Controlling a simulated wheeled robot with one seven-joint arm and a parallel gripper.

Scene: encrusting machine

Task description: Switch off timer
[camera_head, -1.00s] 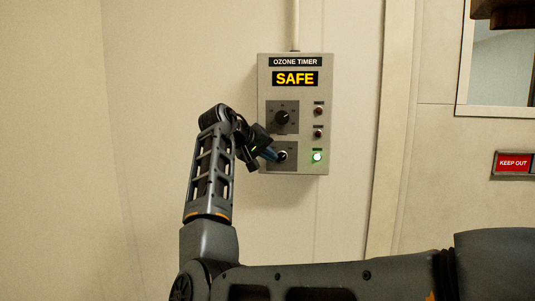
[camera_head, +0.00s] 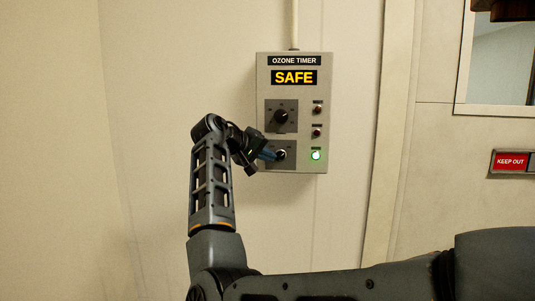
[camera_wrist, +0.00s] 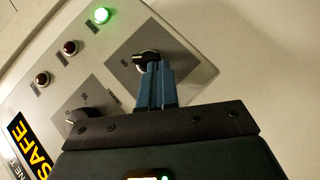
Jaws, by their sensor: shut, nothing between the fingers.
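The ozone timer (camera_head: 306,165) is a grey box on the wall with a yellow "SAFE" display (camera_head: 294,77). It has an upper dial (camera_head: 281,116) and a lower black knob (camera_head: 281,155) on dark square plates. My gripper (camera_head: 270,154) is shut and empty, with its blue fingertips at the left side of the lower knob. In the wrist view, the blue fingers (camera_wrist: 155,72) are together, their tips right by the lower knob (camera_wrist: 146,58) and partly overlapping it. I cannot tell whether they touch it. The upper dial (camera_wrist: 80,119) is left of the fingers there.
A lit green lamp (camera_head: 316,155) is right of the lower knob, below two dark red lamps (camera_head: 317,121). A conduit (camera_head: 295,25) runs up from the box. The wall left of the box is clear.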

